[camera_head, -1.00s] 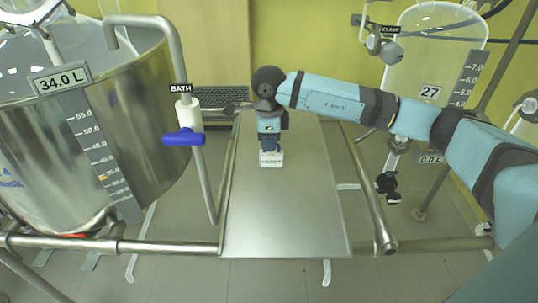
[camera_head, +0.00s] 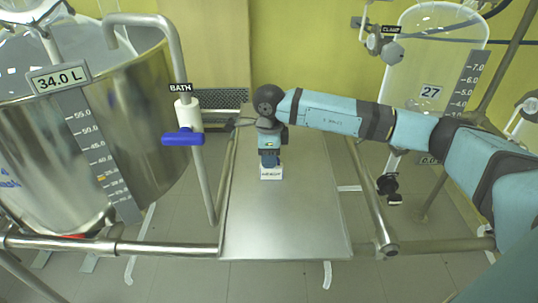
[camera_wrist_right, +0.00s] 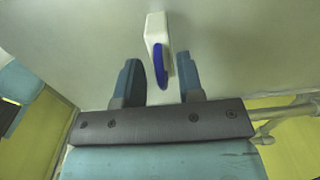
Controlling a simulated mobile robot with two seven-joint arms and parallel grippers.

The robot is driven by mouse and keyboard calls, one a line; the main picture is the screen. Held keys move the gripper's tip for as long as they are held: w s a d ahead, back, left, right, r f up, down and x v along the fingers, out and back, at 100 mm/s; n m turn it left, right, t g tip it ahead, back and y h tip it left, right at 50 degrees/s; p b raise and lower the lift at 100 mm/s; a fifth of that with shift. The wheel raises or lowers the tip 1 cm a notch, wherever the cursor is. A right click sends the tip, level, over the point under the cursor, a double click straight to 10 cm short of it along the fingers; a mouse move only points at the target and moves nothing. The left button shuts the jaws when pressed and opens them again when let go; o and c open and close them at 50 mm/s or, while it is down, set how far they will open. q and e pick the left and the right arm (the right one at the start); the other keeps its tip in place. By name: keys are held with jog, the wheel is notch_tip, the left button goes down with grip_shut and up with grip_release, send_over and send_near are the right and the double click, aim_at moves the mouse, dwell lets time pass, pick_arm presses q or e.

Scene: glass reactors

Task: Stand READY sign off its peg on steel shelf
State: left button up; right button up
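The READY sign (camera_head: 271,173) is a small white block with dark lettering, upright at the middle of the steel shelf (camera_head: 285,225). My right gripper (camera_head: 269,158) is directly above it, pointing down. In the right wrist view the sign (camera_wrist_right: 157,30) shows as a white block with a blue part near the fingers. My right gripper (camera_wrist_right: 160,75) has its two fingers apart, one on each side of the sign, with a narrow gap visible at the left finger. The sign's base seems to rest on the shelf, but contact is hard to tell. The peg cannot be made out. My left gripper is not in view.
A steel bath vessel (camera_head: 150,110) and a pipe with a blue-handled valve (camera_head: 183,137) stand left of the shelf. A glass reactor (camera_head: 430,60) stands at the right. Steel rails (camera_head: 110,244) run beside the shelf. The front of the shelf is clear.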

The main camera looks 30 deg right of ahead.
jog(key=shift+r, duration=0.1)
notch_tip(320, 180, up, 12)
jog(key=p, duration=0.2)
dwell(0.7)
